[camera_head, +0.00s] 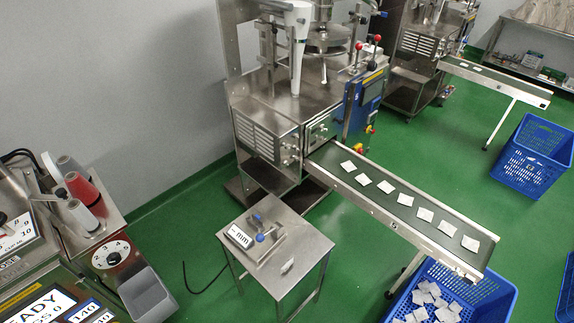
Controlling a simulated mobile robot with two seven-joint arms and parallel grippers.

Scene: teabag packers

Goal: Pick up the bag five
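Several flat white teabags lie in a spaced row on the conveyor belt (376,199), running from the machine toward its lower right end. The row includes a bag near the machine (348,166), a middle bag (405,199), one further along (425,214) and one near the belt's end (470,243). No number is readable on any bag, so I cannot tell which is bag five. Neither of my grippers shows in the head view.
A blue crate (497,293) with loose bags stands below the belt's end. A small steel table (316,252) holds a device with an "mm" display (240,236) and a small pale item (287,266). Another blue crate (537,150) stands at right. Green floor is open between.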

